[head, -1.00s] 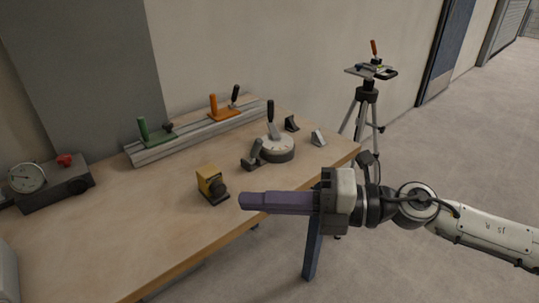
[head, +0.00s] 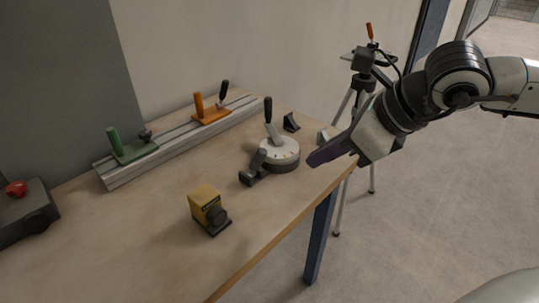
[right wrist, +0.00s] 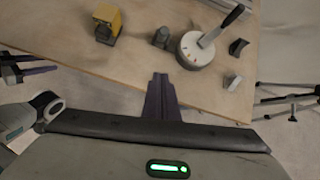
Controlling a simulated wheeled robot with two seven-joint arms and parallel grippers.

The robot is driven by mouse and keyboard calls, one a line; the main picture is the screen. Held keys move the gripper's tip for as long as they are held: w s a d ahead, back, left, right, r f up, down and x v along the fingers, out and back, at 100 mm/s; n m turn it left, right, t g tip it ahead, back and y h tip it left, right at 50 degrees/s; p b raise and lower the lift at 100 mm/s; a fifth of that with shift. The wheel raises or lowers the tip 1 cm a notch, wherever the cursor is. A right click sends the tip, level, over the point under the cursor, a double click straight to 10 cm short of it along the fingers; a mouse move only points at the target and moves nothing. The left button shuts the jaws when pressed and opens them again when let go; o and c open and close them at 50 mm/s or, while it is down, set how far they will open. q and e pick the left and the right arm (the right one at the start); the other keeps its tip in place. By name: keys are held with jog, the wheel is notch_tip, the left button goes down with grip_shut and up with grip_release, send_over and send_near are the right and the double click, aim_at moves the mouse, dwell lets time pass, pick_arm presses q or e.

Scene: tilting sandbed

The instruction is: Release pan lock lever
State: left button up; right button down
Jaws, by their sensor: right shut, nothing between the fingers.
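A round, pale dial base (head: 283,157) stands near the table's right end. A lever with a black handle (head: 268,110) rises from it, tilted. A tripod (head: 351,100) stands behind the table with an orange-handled lever (head: 370,31) on its head; I cannot tell which lever is the pan lock. My right gripper (head: 313,160) is shut and empty, right of the dial base and apart from it in the head view. Its purple fingers also show in the right wrist view (right wrist: 160,80). What looks like my left gripper (right wrist: 35,72) is at that view's left edge, its jaws unclear.
A dark grey clamp-like piece (head: 256,168) sits left of the dial base. A yellow block (head: 206,205) stands nearer the front edge. A rail (head: 180,145) with green and orange handles lies along the wall.

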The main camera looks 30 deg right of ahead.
aim_at(256, 163)
jog(key=p+x, duration=0.2)
jog(key=x, duration=0.7)
jog(key=w, duration=0.1)
jog(key=a+p, duration=0.1)
jog(key=w, duration=0.1)
jog(key=shift+w+a+r, duration=0.25)
jog(key=shift+w+r, duration=0.05)
pick_arm(q)
jog(key=shift+s+a+r+p, duration=0.1)
jog(key=shift+s+r+p, duration=0.1)
jog(key=shift+r, duration=0.3)
jog(key=shift+s+r+p, duration=0.2)
jog(key=shift+r, duration=0.3)
pick_arm(e)
jog(key=shift+w+a+r, duration=0.15)
jog(key=shift+w+a, duration=0.1)
jog(key=shift+w, duration=0.25)
pick_arm(q)
jog(key=shift+r, duration=0.1)
